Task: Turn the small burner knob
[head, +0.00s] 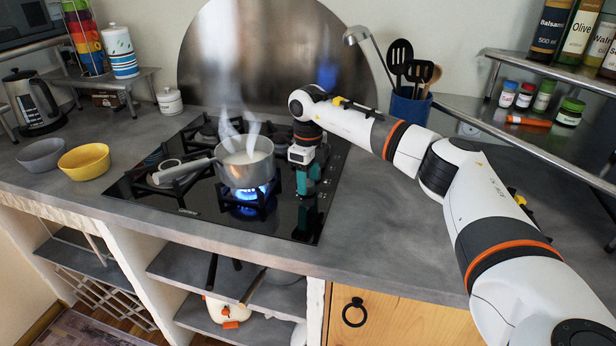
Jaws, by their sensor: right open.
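The black glass gas hob (215,205) is set into the grey counter. Its control knobs seem to be at the front right of the glass, dark on dark, and I cannot tell which is the small burner knob. My right gripper (303,200) points down over the right side of the hob, just right of the lit burner. It is open, and nothing shows between its fingers. I cannot tell whether it touches a knob. My left gripper is not in view.
A steaming saucepan (247,170) stands on the burner with a blue flame (248,197), its handle pointing left. Yellow (84,163) and grey (41,155) bowls stand left of the hob. A blue utensil holder (408,108) stands behind my right arm. The front counter strip is clear.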

